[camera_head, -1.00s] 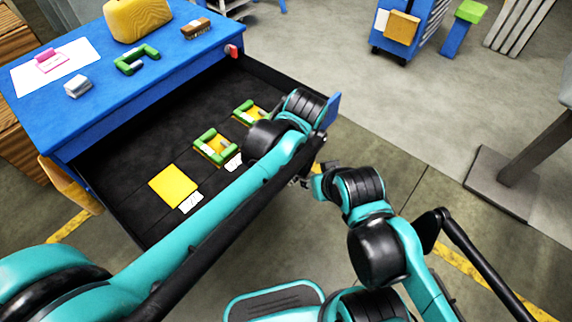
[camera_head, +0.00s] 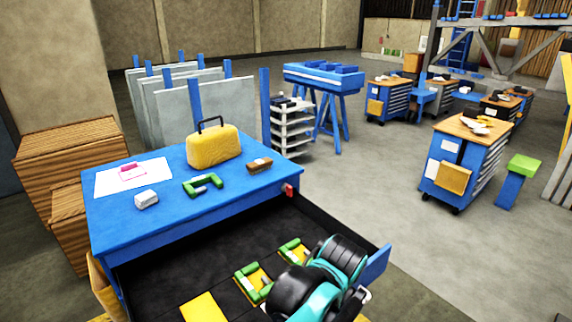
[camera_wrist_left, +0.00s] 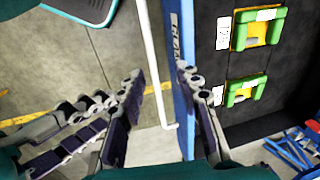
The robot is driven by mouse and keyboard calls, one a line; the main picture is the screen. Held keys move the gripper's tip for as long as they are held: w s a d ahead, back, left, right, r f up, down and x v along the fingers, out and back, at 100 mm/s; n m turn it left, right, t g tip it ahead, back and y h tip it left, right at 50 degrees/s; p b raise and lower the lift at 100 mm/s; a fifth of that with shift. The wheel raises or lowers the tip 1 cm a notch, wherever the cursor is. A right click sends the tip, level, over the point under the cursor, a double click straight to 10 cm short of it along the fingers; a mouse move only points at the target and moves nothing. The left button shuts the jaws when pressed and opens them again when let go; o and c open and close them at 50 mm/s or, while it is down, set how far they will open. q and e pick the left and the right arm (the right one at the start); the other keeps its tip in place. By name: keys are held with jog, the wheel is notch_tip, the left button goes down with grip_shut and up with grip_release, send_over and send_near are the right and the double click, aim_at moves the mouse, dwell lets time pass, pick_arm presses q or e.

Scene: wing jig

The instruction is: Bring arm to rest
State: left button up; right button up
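My left arm (camera_head: 338,260) reaches over the right end of the open drawer in the head view. Its gripper is hidden there behind the arm links. In the left wrist view my left gripper (camera_wrist_left: 163,78) has its two dark fingers apart, with nothing clamped between them. The drawer's blue front panel (camera_wrist_left: 182,35) and white handle bar (camera_wrist_left: 150,60) show near and between the fingers. Whether the fingers touch them is unclear. Dark jointed links also show at the left of that view; I cannot tell whose they are. My right arm is not in the head view.
The black drawer (camera_head: 170,268) holds green parts on yellow plates. The blue table (camera_head: 120,222) carries a yellow case (camera_head: 213,148), a green bracket (camera_head: 202,186), a brown block (camera_head: 260,165) and a grey block (camera_head: 146,199). Open floor (camera_head: 365,185) lies to the right, before a tool cart (camera_head: 462,160).

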pick_arm(q)
jog(key=s+a+f+n+t, duration=0.1)
jog(key=a+n, duration=0.2)
jog(key=a, duration=0.5)
jog(key=s+a+f+n+t, duration=0.1)
jog(key=s+a+n+t, duration=0.1)
jog(key=a, duration=0.7)
jog(key=s+a+f+n+t+h, duration=0.1)
jog(key=s+a+n+t, duration=0.1)
jog(key=a+n, duration=0.3)
jog(key=a, duration=0.4)
jog(key=shift+a, duration=0.2)
jog(key=shift+a, duration=0.1)
